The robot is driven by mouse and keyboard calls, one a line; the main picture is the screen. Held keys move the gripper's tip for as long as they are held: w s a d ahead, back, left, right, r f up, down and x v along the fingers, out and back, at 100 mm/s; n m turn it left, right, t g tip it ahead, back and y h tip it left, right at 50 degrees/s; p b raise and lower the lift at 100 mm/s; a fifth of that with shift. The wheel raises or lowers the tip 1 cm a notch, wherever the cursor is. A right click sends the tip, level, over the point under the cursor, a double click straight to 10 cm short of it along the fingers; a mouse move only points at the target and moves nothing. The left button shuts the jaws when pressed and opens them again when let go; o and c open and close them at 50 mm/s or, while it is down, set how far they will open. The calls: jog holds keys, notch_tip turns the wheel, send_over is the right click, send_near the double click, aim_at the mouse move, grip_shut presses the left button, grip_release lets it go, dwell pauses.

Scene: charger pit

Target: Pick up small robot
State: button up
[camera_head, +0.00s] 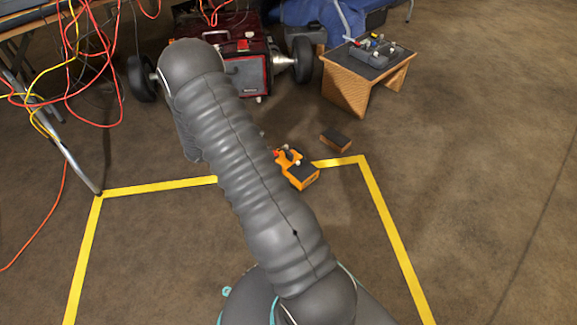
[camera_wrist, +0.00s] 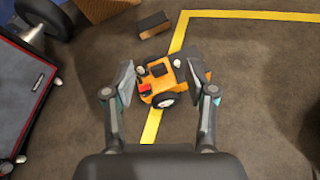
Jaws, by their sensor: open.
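The small robot (camera_wrist: 160,80) is orange with a dark top panel, a white-hubbed wheel and a small red part. It sits on the floor over the yellow tape line. In the head view the small robot (camera_head: 298,172) shows just right of my arm, which hides part of it. My gripper (camera_wrist: 164,88) is open in the wrist view, its two fingers apart on either side of the small robot. The right finger overlaps part of it in the picture. I cannot tell how high the fingers are above it. My gripper is hidden behind my arm in the head view.
A small dark-topped block (camera_head: 335,139) lies on the floor behind the small robot. A wooden stand (camera_head: 345,93) with a device on it is farther back. A large red wheeled machine (camera_head: 245,75) stands behind my arm. Cables hang at left. The floor at right is clear.

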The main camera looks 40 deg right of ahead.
aim_at(288, 155)
notch_tip(288, 155, down, 15)
jog(key=w+d+n+t+h+b, duration=0.1)
jog(key=d+n+t, duration=0.1)
jog(key=n, duration=0.3)
jog(key=x, duration=0.2)
jog(key=b+x, duration=0.1)
jog(key=x, duration=0.5)
jog(key=shift+w+r, duration=0.2)
jog(key=shift+w, duration=0.15)
jog(key=shift+b+x, duration=0.55)
jog(key=shift+x, duration=2.05)
jog(key=shift+w+f, duration=0.1)
jog(key=shift+w, duration=0.1)
grip_shut()
